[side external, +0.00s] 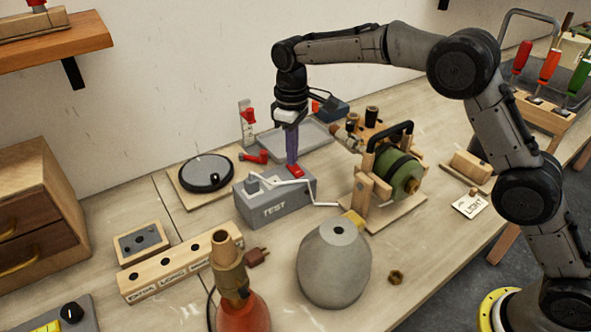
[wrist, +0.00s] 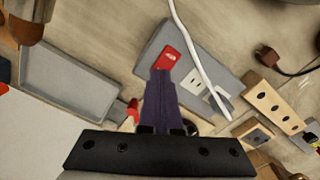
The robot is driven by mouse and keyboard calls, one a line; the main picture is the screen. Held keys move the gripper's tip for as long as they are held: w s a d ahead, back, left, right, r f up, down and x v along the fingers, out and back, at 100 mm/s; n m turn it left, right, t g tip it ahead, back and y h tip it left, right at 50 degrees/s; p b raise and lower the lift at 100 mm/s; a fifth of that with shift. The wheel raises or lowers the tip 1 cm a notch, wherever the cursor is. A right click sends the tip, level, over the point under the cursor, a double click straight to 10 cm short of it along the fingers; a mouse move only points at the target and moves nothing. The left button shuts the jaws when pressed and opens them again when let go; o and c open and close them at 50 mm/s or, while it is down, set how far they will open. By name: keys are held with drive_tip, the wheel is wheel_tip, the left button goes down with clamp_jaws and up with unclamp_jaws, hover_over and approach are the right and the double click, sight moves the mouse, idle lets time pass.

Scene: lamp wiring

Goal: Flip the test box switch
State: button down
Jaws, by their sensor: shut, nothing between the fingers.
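In the wrist view my gripper (wrist: 160,72) overlaps the switch's near edge. I cannot tell whether the fingers touch it. A socket (wrist: 194,82) shows on the box top, and a white cord (wrist: 190,40) crosses over the box.
A green-drum wooden device (side external: 400,172) stands just right of the box. A grey lamp base (side external: 335,265) and an orange lamp (side external: 240,300) stand in front.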

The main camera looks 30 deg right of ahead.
drive_tip(key=shift+f, duration=0.5)
drive_tip(key=shift+r, duration=3.55)
